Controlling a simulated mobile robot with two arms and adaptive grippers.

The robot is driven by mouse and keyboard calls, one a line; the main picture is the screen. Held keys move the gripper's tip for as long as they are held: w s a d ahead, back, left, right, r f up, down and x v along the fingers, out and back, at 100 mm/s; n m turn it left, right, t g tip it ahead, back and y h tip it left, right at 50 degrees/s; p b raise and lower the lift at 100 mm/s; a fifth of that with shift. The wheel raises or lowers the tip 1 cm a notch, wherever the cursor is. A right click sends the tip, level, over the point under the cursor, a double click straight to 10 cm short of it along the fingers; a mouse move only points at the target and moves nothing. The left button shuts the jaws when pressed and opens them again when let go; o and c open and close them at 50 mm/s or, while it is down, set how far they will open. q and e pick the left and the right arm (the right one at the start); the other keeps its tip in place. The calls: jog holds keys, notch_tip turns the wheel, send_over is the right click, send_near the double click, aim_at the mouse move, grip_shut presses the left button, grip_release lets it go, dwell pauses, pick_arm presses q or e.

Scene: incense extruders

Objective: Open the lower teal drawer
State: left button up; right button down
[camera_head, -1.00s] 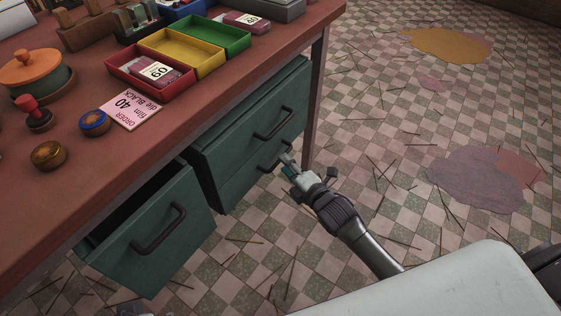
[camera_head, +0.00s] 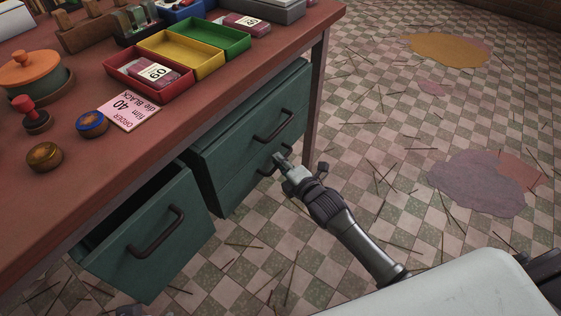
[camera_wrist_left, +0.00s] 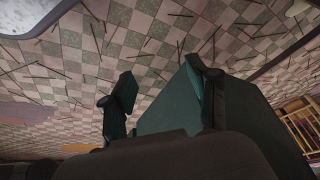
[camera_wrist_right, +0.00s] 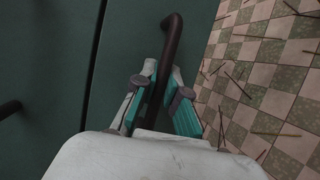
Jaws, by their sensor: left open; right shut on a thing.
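The lower teal drawer (camera_head: 240,190) is under the right part of the desk and looks closed. Its dark bar handle (camera_wrist_right: 171,50) shows in the right wrist view, with the right gripper (camera_wrist_right: 158,88) shut around it. In the head view the right gripper (camera_head: 279,160) is at this handle and hides part of it. The left gripper (camera_wrist_left: 160,90) is open in the left wrist view. A teal surface lies beyond and between its fingers; I cannot tell what part it is.
The upper teal drawer (camera_head: 250,125) is closed above. A left teal drawer (camera_head: 150,240) stands pulled out. The desk top (camera_head: 70,195) holds trays, a pot and stamps. The tiled floor (camera_head: 400,190) in front is open, with scattered sticks and stains.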

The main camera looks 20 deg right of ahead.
pick_arm(q)
jog(key=shift+s, duration=0.1)
pick_arm(e)
jog(key=shift+s+d, duration=0.1)
pick_arm(q)
notch_tip(320, 180, down, 19)
jog(key=s+g+p, duration=0.1)
jog(key=s+p, duration=0.1)
jog(key=p, duration=0.6)
jog(key=shift+s+r+g, duration=0.15)
jog(key=shift+r+g, duration=0.05)
jog(key=shift+g, duration=0.2)
pick_arm(e)
jog(key=s+d, duration=1.4)
jog(key=s, duration=0.4)
jog(key=shift+s, duration=0.15)
pick_arm(q)
jog(key=shift+a, duration=0.1)
pick_arm(e)
jog(key=shift+d, duration=0.1)
jog(key=c, duration=1.2)
grip_release()
jog(key=v, duration=1.2)
